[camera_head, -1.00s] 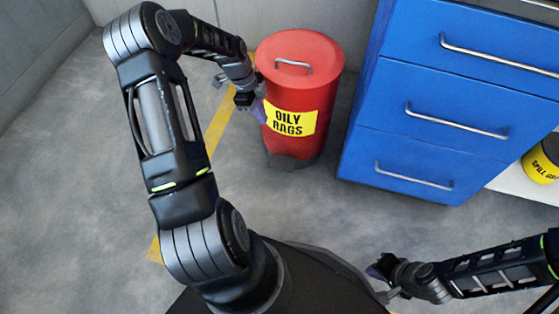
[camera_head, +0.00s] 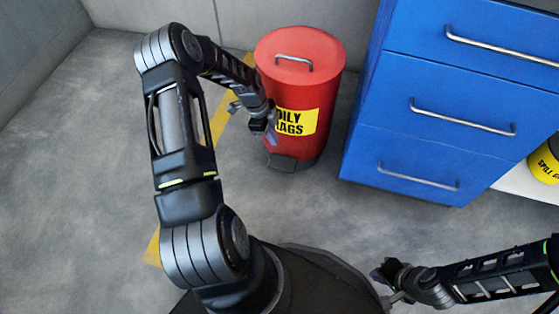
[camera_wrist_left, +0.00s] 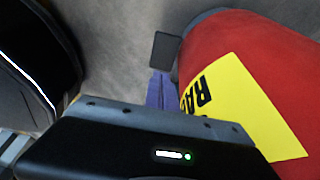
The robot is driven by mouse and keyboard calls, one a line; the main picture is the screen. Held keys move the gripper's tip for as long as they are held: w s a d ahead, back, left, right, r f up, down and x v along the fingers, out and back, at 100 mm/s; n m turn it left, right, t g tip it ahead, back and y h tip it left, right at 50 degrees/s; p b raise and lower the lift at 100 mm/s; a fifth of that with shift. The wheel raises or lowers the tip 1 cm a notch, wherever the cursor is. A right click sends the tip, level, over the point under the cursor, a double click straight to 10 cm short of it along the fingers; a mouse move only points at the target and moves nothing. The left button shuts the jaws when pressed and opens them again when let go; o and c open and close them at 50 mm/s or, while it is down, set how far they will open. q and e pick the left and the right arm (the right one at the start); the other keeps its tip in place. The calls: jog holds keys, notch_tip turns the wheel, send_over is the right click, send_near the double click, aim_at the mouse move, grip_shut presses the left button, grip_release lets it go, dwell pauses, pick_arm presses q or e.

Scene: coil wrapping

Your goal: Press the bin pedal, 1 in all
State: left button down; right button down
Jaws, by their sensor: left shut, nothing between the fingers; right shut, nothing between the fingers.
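A red bin (camera_head: 300,85) with a yellow "OILY RAGS" label stands on the floor in the head view, its lid (camera_head: 300,50) closed. Its dark pedal (camera_head: 283,163) sticks out at the bottom front. My left gripper (camera_head: 272,136) is shut and empty, pointing down in front of the label, above the pedal. In the left wrist view the purple fingertips (camera_wrist_left: 160,90) show beside the bin (camera_wrist_left: 225,45), with the dark pedal (camera_wrist_left: 166,50) beyond them; I see no contact with the pedal. My right gripper (camera_head: 381,270) is shut and empty at the lower right, away from the bin.
A blue drawer cabinet (camera_head: 425,140) stands close to the right of the bin. A yellow container (camera_head: 544,165) sits at the far right on a white surface. A yellow floor line (camera_head: 218,118) runs behind my left arm. The floor in front of the bin is clear.

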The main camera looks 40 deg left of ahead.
pick_arm(q)
jog(key=b, duration=0.3)
send_near(282, 164)
jog(key=x, duration=0.5)
jog(key=shift+d, duration=0.25)
jog(key=shift+f+b, duration=0.45)
jog(key=shift+f, duration=0.3)
